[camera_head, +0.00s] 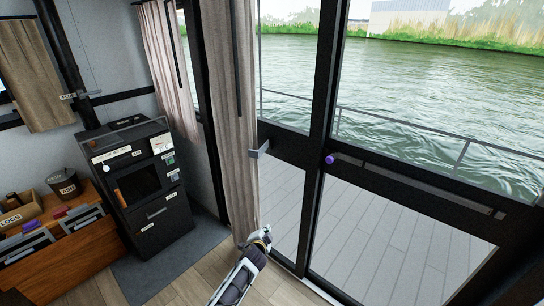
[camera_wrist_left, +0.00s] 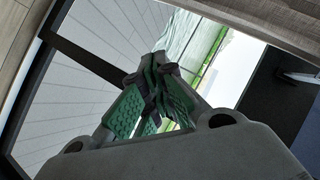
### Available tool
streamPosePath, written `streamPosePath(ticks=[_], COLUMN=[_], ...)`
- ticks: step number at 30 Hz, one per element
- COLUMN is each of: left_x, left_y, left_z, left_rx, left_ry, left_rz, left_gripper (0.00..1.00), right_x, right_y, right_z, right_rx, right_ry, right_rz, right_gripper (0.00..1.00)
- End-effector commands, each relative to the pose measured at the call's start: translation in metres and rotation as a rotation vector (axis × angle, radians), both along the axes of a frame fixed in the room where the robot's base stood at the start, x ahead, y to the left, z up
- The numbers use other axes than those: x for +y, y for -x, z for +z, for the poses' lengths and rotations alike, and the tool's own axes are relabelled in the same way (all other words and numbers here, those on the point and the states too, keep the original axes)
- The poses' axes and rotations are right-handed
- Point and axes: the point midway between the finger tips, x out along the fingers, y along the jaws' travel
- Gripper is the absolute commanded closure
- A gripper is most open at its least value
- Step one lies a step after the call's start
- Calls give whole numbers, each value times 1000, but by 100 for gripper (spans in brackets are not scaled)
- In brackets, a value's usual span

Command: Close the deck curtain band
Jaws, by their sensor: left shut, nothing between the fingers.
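A long beige-brown deck curtain (camera_head: 237,120) hangs gathered beside the glass door in the head view. A small grey bracket-like piece (camera_head: 260,149) sticks out at the curtain's right edge at mid height; I cannot tell whether it is the band. No band clearly wrapped around the curtain shows. My left gripper (camera_head: 264,233) is low, at the curtain's bottom right edge by the door; I cannot tell whether it touches the cloth. In the left wrist view its green-padded fingers (camera_wrist_left: 162,68) meet at the tips, empty. My right gripper is out of view.
The dark-framed glass door (camera_head: 318,150) has a purple knob (camera_head: 329,159) and opens onto a plank deck. A black stove (camera_head: 148,187) stands left of the curtain on a grey mat (camera_head: 203,245). A wooden bench (camera_head: 70,254) with labelled containers is farther left.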

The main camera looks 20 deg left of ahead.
Motion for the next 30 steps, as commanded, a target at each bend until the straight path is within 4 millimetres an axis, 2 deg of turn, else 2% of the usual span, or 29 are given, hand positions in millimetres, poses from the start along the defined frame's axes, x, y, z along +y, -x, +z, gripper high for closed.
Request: streamPosePath(ticks=[1, 6, 9, 13, 15, 19, 30], left_x=[1, 4, 6, 6, 6, 6, 6], left_y=[-14, -46, -58, -67, -70, -72, -72], left_z=[34, 123, 169, 216, 232, 247, 249], left_rx=[-43, -168, -228, -285, -304, -322, -324], left_ry=[-56, -277, -408, -552, -607, -661, -669], left_rz=[-17, -70, -92, -109, -113, -117, -118], left_gripper=[100, 100, 100, 100, 100, 100, 100], right_x=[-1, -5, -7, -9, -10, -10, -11], right_y=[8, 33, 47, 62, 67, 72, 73], right_z=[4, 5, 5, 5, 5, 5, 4], right_rx=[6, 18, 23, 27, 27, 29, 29], right_ry=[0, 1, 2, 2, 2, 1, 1], right_rz=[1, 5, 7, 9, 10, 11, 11], right_gripper=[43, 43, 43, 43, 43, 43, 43])
